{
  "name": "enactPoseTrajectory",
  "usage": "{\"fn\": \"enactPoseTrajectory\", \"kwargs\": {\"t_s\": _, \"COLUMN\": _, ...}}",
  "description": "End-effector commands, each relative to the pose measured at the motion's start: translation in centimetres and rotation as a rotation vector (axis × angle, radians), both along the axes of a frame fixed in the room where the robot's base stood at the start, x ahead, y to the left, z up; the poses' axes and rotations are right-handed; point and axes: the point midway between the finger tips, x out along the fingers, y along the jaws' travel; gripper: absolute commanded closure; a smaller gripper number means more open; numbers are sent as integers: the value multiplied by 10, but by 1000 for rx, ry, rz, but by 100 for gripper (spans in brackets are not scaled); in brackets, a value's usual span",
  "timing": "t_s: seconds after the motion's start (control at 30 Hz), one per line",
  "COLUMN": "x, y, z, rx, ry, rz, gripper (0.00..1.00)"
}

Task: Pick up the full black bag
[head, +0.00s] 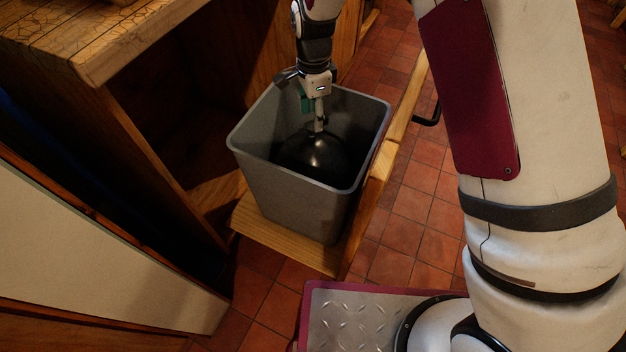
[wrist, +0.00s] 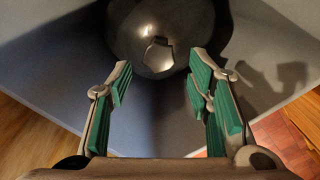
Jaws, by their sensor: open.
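The full black bag (head: 314,155) sits as a shiny round bulge inside a grey bin (head: 295,193). In the wrist view the bag (wrist: 160,25) lies just beyond the fingertips, with a small pale angular patch on its face. My gripper (head: 318,118) points down into the bin over the bag. In the wrist view my gripper (wrist: 160,82) is open, its green-padded fingers apart with nothing between them. The fingertips look close to the bag; I cannot tell whether they touch it. The lower part of the bag is hidden by the bin walls.
The bin stands on a pulled-out wooden drawer (head: 255,222) with a black handle (head: 430,117) on its front. A wooden cabinet (head: 125,130) with an open compartment is at left. A pale panel (head: 85,235) stands at lower left. Red tile floor (head: 420,190) is clear at right.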

Motion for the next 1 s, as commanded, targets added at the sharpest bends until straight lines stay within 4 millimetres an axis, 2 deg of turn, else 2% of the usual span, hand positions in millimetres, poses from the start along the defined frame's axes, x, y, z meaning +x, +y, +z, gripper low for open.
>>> {"fn": "enactPoseTrajectory", "kwargs": {"t_s": 0.03, "x": 0, "y": 0, "z": -7, "rx": -1, "ry": 2, "rz": 0, "gripper": 54}}
{"fn": "enactPoseTrajectory", "kwargs": {"t_s": 0.33, "x": -1, "y": 1, "z": -23, "rx": 1, "ry": 0, "rz": 0, "gripper": 54}}
{"fn": "enactPoseTrajectory", "kwargs": {"t_s": 0.63, "x": -3, "y": 2, "z": -63, "rx": 0, "ry": 1, "rz": 1, "gripper": 54}}
{"fn": "enactPoseTrajectory", "kwargs": {"t_s": 0.9, "x": -3, "y": 3, "z": -65, "rx": 0, "ry": 0, "rz": 1, "gripper": 54}}
{"fn": "enactPoseTrajectory", "kwargs": {"t_s": 1.0, "x": -3, "y": 3, "z": -65, "rx": 0, "ry": 0, "rz": 1, "gripper": 76}}
